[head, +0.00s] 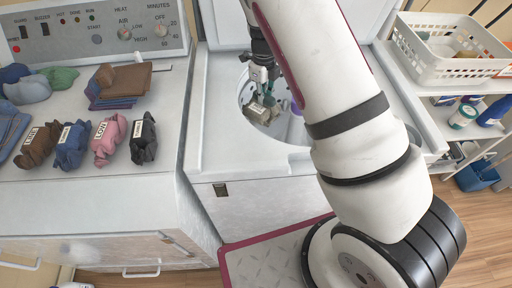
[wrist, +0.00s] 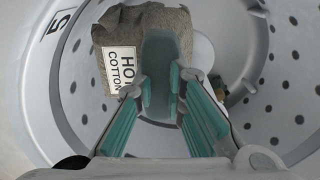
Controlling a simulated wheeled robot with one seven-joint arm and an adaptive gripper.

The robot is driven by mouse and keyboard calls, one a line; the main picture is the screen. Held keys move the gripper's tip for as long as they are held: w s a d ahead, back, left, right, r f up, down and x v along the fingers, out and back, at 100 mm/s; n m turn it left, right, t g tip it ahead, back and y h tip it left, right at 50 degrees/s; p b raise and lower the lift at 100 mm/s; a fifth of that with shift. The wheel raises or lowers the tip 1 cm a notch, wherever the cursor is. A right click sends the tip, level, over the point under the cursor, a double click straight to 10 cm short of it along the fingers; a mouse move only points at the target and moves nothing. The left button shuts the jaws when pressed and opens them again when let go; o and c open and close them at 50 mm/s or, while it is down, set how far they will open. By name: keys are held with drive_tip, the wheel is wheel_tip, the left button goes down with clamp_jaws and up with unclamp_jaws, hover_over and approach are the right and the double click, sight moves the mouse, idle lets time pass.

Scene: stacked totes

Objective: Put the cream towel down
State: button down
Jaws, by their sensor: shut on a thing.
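The cream towel (wrist: 112,38) is a bunched, grey-beige cloth with a white tag reading "HOT COTTON". It is inside the perforated metal drum (wrist: 75,75) in the wrist view. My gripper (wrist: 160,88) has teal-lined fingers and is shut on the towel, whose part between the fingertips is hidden. In the head view the gripper (head: 268,90) reaches down into the round opening of the white top-loading washer (head: 212,110), and the towel (head: 259,112) shows at its fingertips. I cannot tell whether the towel touches the drum's bottom.
Several rolled, tagged cloths, among them a pink one (head: 108,139) and a black one (head: 143,138), lie on the white machine top (head: 70,175) at left, with folded cloths (head: 120,84) behind. A white basket (head: 455,52) stands on the shelf at right. The drum wall surrounds my gripper closely.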

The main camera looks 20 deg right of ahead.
sight(263, 115)
wheel_tip(263, 115, down, 7)
drive_tip(key=m+b, duration=0.2)
drive_tip(key=m, duration=0.2)
drive_tip(key=m+b, duration=0.2)
drive_tip(key=m, duration=0.2)
drive_tip(key=shift+s+f+m+b, duration=0.15)
drive_tip(key=shift+m+b, duration=0.15)
drive_tip(key=shift+m, duration=0.1)
wheel_tip(263, 115, down, 11)
drive_tip(key=m+b, duration=0.1)
drive_tip(key=shift+s+m, duration=0.2)
drive_tip(key=shift+m, duration=0.1)
drive_tip(key=shift+f+b, duration=0.35)
drive_tip(key=shift+b, duration=0.2)
drive_tip(key=shift+f, duration=0.2)
